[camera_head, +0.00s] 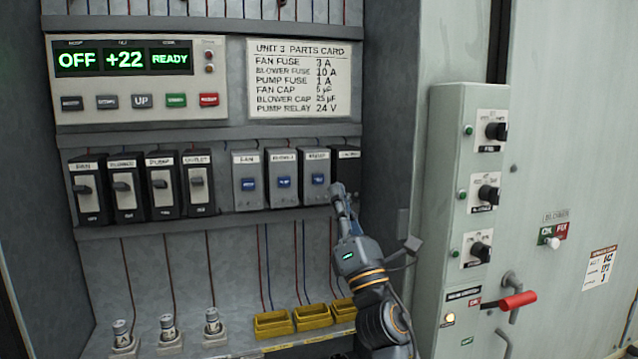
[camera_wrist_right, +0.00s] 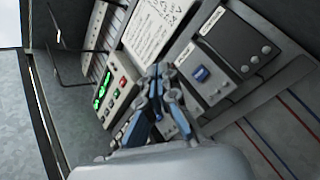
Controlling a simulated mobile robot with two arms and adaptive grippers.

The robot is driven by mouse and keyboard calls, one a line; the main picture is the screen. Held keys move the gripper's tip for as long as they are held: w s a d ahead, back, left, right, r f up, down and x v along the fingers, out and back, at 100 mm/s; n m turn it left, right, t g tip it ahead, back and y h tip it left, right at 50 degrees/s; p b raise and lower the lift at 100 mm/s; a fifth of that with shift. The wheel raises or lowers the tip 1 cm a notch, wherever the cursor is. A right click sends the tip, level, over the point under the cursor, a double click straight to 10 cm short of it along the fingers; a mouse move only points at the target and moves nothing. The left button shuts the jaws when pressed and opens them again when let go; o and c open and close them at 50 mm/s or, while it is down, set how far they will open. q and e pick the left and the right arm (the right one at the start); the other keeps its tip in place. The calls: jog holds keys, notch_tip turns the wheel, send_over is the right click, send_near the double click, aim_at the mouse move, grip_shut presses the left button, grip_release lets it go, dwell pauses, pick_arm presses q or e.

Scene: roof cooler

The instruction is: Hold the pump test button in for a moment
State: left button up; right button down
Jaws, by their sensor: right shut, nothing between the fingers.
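A row of grey modules with blue buttons sits on the middle rail of the open cabinet. Their labels are too small to read surely; the first seems to say FAN. The third blue button (camera_head: 318,179) is the rightmost in the head view. A blue button (camera_wrist_right: 201,74) also shows in the wrist view, just beside the fingers. My right gripper (camera_head: 338,190) is shut and empty, its tip in front of the rail by the lower right of the third module. It also shows in the wrist view (camera_wrist_right: 165,72). I cannot tell whether it touches anything. My left gripper is out of view.
A dark module (camera_head: 346,166) stands right of the blue-button modules. Black switches (camera_head: 123,188) line the rail's left. A display panel (camera_head: 137,78) reads OFF, +22, READY. Yellow bins (camera_head: 273,323) sit below. A grey knob box (camera_head: 470,200) juts out at right.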

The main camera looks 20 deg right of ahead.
aim_at(318, 179)
jog(key=w+b, duration=0.5)
jog(key=w, duration=0.2)
jog(key=shift+w, duration=0.35)
jog(key=shift+a+f+b, duration=0.1)
jog(key=shift+b, duration=0.2)
dwell(0.8)
jog(key=shift+w+b, duration=0.2)
jog(key=shift+b, duration=0.2)
jog(key=shift+w, duration=0.2)
